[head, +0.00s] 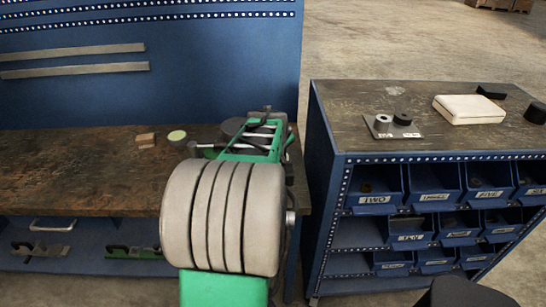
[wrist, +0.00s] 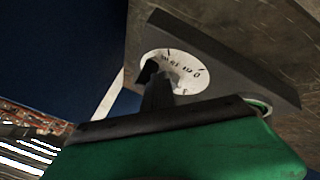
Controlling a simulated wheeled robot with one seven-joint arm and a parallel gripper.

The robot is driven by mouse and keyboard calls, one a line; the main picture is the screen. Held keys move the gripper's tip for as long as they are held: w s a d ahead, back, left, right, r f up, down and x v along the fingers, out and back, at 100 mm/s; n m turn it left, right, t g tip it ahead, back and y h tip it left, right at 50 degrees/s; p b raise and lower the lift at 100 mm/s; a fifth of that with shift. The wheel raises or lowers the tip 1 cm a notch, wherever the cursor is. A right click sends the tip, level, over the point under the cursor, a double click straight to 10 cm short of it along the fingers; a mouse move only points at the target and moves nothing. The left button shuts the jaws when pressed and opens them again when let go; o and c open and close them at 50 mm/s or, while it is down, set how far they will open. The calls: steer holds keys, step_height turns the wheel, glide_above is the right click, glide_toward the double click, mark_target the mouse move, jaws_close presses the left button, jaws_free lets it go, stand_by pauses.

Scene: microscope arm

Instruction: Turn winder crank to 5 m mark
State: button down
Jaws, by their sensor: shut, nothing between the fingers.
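The winder's dial (wrist: 178,70) is a white disc with dark tick marks and printed characters, set in a dark grey block (wrist: 225,60) in the wrist view. A 0 seems to show at its right; the rest is hard to read. My gripper (wrist: 157,88) is shut and empty, its dark fingers in front of the dial's lower left; I cannot tell whether they touch it. A small black piece (wrist: 148,71) at the dial's left edge may be the crank. In the head view, a dark round part (head: 232,127) sits behind my arm, partly hidden.
The wooden bench (head: 70,165) carries a small wooden block (head: 146,140) and a pale green disc (head: 177,135). At right, a blue cabinet (head: 335,180) holds labelled bins; a white box (head: 468,109) and a plate with small cylinders (head: 392,132) lie on top. The bench's left part is mostly clear.

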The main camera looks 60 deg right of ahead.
steer(key=d+n+t, duration=0.1)
steer(key=s+d+n+y+b, duration=0.1)
steer(key=n, duration=0.1)
steer(key=n+t+b, duration=0.1)
steer(key=shift+s+d+f+n+t+y, duration=0.2)
steer(key=shift+s+d+n+t+y, duration=0.1)
steer(key=shift+s+d, duration=0.1)
steer(key=shift+d, duration=0.25)
steer(key=shift+d+r+b, duration=0.2)
steer(key=shift+d+b, duration=0.7)
steer(key=shift+d, duration=0.4)
